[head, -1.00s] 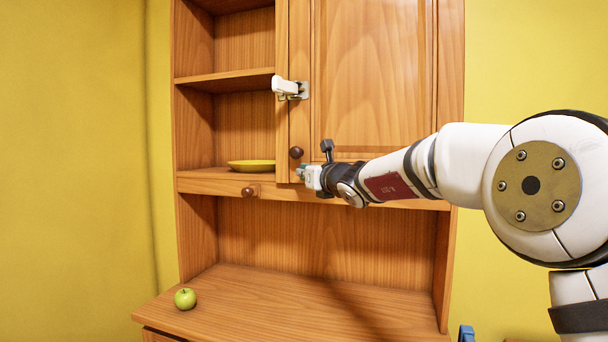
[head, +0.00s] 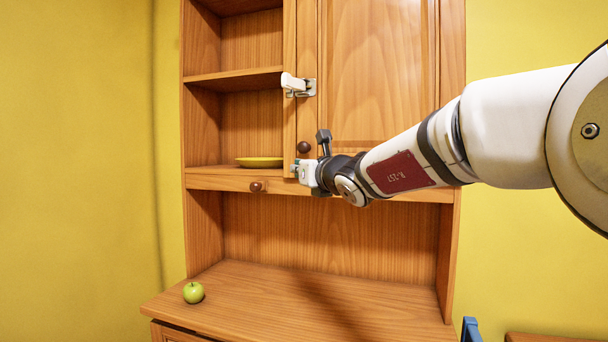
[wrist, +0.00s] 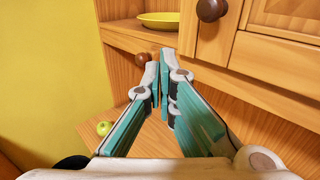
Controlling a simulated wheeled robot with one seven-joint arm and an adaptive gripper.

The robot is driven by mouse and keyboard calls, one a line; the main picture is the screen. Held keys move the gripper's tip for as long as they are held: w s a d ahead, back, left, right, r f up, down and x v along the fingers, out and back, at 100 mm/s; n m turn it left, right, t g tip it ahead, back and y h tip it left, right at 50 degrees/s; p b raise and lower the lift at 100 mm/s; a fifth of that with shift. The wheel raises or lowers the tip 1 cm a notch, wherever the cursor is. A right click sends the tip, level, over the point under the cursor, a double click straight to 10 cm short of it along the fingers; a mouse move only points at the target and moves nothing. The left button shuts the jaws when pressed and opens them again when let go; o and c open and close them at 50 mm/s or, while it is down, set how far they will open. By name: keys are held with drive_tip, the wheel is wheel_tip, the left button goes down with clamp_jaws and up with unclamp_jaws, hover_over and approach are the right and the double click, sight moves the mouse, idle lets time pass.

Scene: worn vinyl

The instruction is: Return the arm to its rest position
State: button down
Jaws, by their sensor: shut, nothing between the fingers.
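My gripper (head: 296,170) is at the end of my arm, which reaches in from the right in the head view. It is in front of the wooden cupboard (head: 320,240), near the lower edge of the cupboard's closed door (head: 378,80) and just below the dark round door knob (head: 304,147). In the wrist view my gripper (wrist: 158,72) shows its teal fingers with their tips together and nothing between them. The door knob (wrist: 212,10) is up and to the right of the tips there. The drawer knob (wrist: 142,59) shows just left of them.
A yellow plate (head: 260,162) lies on the open shelf left of the door. A green apple (head: 193,293) sits at the left of the lower counter (head: 290,300). A white latch (head: 297,86) juts out at the door's left edge. The space left of the cupboard is free.

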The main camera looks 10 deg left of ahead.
drive_tip(key=s+d+n+g+p, duration=0.2)
drive_tip(key=s+d+n+g, duration=0.1)
drive_tip(key=s+n, duration=0.75)
drive_tip(key=s+d+n+g+p, duration=0.2)
drive_tip(key=s+d+n, duration=0.35)
drive_tip(key=s, duration=0.85)
drive_tip(key=s+d+f+n+g+h+p, duration=0.2)
drive_tip(key=s+d+f+n+h, duration=0.3)
drive_tip(key=s+d+f, duration=0.3)
drive_tip(key=s+d+f+n+g+h+p, duration=0.2)
drive_tip(key=s+d+f+n+h, duration=0.3)
drive_tip(key=s+d, duration=0.9)
drive_tip(key=s+f+n+g, duration=0.1)
drive_tip(key=s+f+n, duration=0.2)
drive_tip(key=s+f, duration=0.1)
drive_tip(key=shift+s+d+g+h+p, duration=0.3)
drive_tip(key=shift+s+d+p, duration=0.05)
drive_tip(key=shift+p, duration=0.05)
